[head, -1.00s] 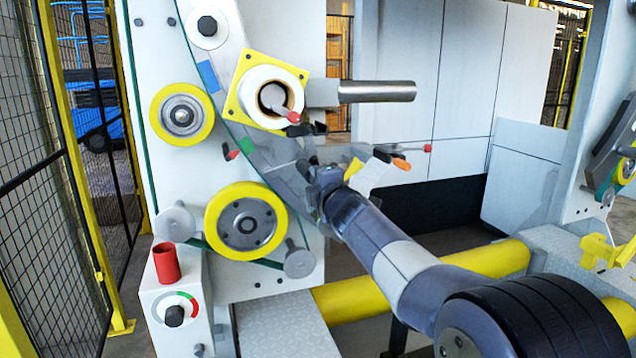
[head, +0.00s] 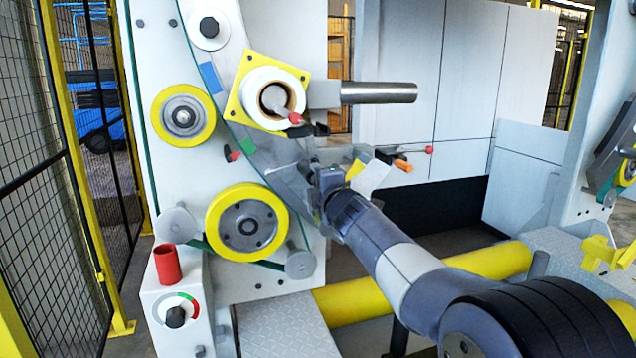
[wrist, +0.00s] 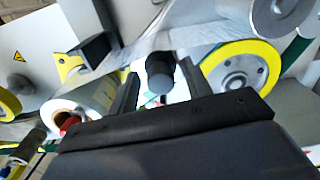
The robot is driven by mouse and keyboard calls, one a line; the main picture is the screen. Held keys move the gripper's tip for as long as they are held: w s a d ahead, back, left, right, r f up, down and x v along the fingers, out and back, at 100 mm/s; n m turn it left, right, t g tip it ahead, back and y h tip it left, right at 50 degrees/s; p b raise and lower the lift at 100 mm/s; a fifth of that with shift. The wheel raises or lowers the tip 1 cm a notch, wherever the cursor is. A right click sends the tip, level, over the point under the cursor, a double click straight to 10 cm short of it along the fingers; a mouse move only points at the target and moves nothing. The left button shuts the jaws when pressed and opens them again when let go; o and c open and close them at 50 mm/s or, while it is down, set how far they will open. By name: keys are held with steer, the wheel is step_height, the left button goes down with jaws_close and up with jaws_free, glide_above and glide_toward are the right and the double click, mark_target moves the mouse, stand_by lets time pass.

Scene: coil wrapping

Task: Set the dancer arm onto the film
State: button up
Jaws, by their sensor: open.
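The film roll (head: 259,99) sits on a yellow square plate on the ring of the wrapping machine. It also shows at the lower left of the wrist view (wrist: 88,108). A translucent film sheet (wrist: 185,38) runs across the upper wrist view, by a yellow-rimmed roller. My gripper (head: 309,166) is below and right of the roll in the head view. In the wrist view my gripper (wrist: 158,88) is open, with a dark round knob (wrist: 160,72) showing between its fingers. I cannot tell whether they touch it, or whether it belongs to the dancer arm.
Yellow-rimmed rollers (head: 246,223) flank the ring. A metal bar (head: 378,92) juts right of the roll. A red cup (head: 166,264) stands on a control box at the lower left. A mesh fence (head: 62,210) closes the left side. A yellow rail (head: 485,262) runs below my arm.

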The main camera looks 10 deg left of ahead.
steer(key=b+v, duration=0.1)
steer(key=v, duration=0.9)
steer(key=shift+s, duration=0.25)
steer(key=shift+w+d, duration=0.1)
steer(key=p+x, duration=0.1)
steer(key=x, duration=0.9)
steer(key=shift+w, duration=0.3)
steer(key=shift+s, duration=0.15)
